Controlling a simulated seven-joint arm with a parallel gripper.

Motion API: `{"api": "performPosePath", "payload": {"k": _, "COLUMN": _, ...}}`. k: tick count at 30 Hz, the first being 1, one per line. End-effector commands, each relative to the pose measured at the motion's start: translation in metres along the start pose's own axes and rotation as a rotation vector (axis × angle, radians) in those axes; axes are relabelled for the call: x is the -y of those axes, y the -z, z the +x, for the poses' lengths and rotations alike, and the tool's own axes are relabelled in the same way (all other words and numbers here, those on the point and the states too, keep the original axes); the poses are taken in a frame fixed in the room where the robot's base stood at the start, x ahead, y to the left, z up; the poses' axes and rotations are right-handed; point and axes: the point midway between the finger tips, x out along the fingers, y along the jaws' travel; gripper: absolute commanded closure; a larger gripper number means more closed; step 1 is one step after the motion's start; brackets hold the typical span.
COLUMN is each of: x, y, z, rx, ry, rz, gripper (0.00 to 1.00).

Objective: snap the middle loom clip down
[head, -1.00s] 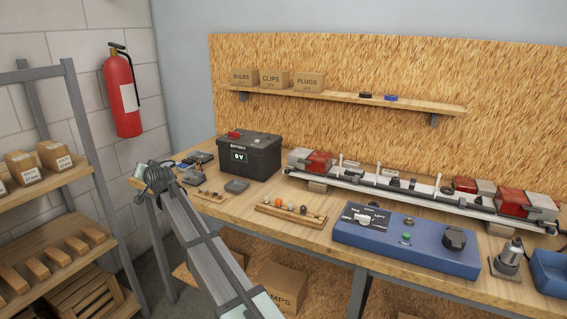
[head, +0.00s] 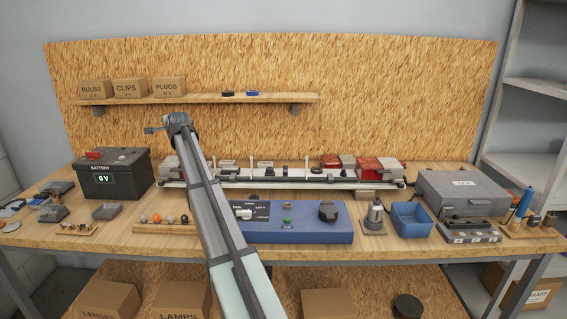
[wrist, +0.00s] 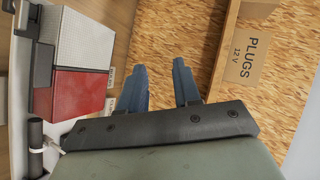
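The trailer frame (head: 215,183) is a long white bar on the workbench, with lamps at both ends and small dark fittings and upright posts between them. A dark fitting (head: 269,171) sits near the bar's middle; it is too small to tell whether it is a loom clip, or raised or down. My gripper (head: 150,130) is above and behind the bar's left end. In the wrist view my gripper (wrist: 158,75) has its two blue fingers apart with nothing between them. A red and white lamp (wrist: 80,95) is left of the fingers there.
A battery (head: 112,176) reading 0 V stands left of the frame. A blue control box (head: 305,225) lies in front. A shelf (head: 210,100) with cartons is on the board behind; its PLUGS carton (wrist: 250,60) is right of my fingers. A grey case (head: 463,190) stands right.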

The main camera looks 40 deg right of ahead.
Motion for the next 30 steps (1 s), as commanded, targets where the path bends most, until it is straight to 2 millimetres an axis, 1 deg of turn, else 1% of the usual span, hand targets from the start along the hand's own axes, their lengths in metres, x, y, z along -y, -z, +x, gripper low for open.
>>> {"api": "performPosePath", "payload": {"k": 1, "x": -0.003, "y": 0.037, "z": -0.003, "rx": -0.028, "ry": -0.020, "rz": 0.049, "gripper": 0.67}}
{"api": "performPosePath", "payload": {"k": 2, "x": -0.006, "y": 0.056, "z": -0.005, "rx": -0.040, "ry": -0.035, "rz": 0.080, "gripper": 0.67}}
{"api": "performPosePath", "payload": {"k": 3, "x": -0.010, "y": 0.080, "z": -0.009, "rx": -0.056, "ry": -0.056, "rz": 0.120, "gripper": 0.67}}
{"api": "performPosePath", "payload": {"k": 5, "x": -0.018, "y": 0.115, "z": -0.015, "rx": -0.075, "ry": -0.095, "rz": 0.179, "gripper": 0.67}}
{"api": "performPosePath", "payload": {"k": 6, "x": -0.025, "y": 0.138, "z": -0.020, "rx": -0.085, "ry": -0.126, "rz": 0.220, "gripper": 0.67}}
{"api": "performPosePath", "payload": {"k": 8, "x": -0.038, "y": 0.169, "z": -0.027, "rx": -0.095, "ry": -0.182, "rz": 0.279, "gripper": 0.67}}
{"api": "performPosePath", "payload": {"k": 9, "x": -0.048, "y": 0.190, "z": -0.033, "rx": -0.097, "ry": -0.224, "rz": 0.319, "gripper": 0.67}}
{"api": "performPosePath", "payload": {"k": 11, "x": -0.063, "y": 0.218, "z": -0.043, "rx": -0.096, "ry": -0.296, "rz": 0.377, "gripper": 0.67}}
{"api": "performPosePath", "payload": {"k": 12, "x": -0.074, "y": 0.235, "z": -0.051, "rx": -0.092, "ry": -0.347, "rz": 0.417, "gripper": 0.67}}
{"api": "performPosePath", "payload": {"k": 14, "x": -0.090, "y": 0.260, "z": -0.064, "rx": -0.082, "ry": -0.426, "rz": 0.474, "gripper": 0.67}}
{"api": "performPosePath", "payload": {"k": 15, "x": -0.101, "y": 0.276, "z": -0.074, "rx": -0.073, "ry": -0.479, "rz": 0.513, "gripper": 0.67}}
{"api": "performPosePath", "payload": {"k": 17, "x": -0.116, "y": 0.299, "z": -0.092, "rx": -0.057, "ry": -0.558, "rz": 0.570, "gripper": 0.67}}
{"api": "performPosePath", "payload": {"k": 18, "x": -0.126, "y": 0.314, "z": -0.105, "rx": -0.047, "ry": -0.610, "rz": 0.608, "gripper": 0.67}}
{"api": "performPosePath", "payload": {"k": 20, "x": -0.139, "y": 0.334, "z": -0.125, "rx": -0.029, "ry": -0.686, "rz": 0.663, "gripper": 0.67}}
{"api": "performPosePath", "payload": {"k": 21, "x": -0.147, "y": 0.346, "z": -0.139, "rx": -0.016, "ry": -0.734, "rz": 0.698, "gripper": 0.67}}
{"api": "performPosePath", "payload": {"k": 24, "x": -0.163, "y": 0.372, "z": -0.172, "rx": 0.017, "ry": -0.840, "rz": 0.773, "gripper": 0.67}}
{"api": "performPosePath", "payload": {"k": 27, "x": -0.174, "y": 0.392, "z": -0.201, "rx": 0.045, "ry": -0.924, "rz": 0.830, "gripper": 0.67}}
{"api": "performPosePath", "payload": {"k": 30, "x": -0.181, "y": 0.403, "z": -0.220, "rx": 0.065, "ry": -0.978, "rz": 0.866, "gripper": 0.67}}
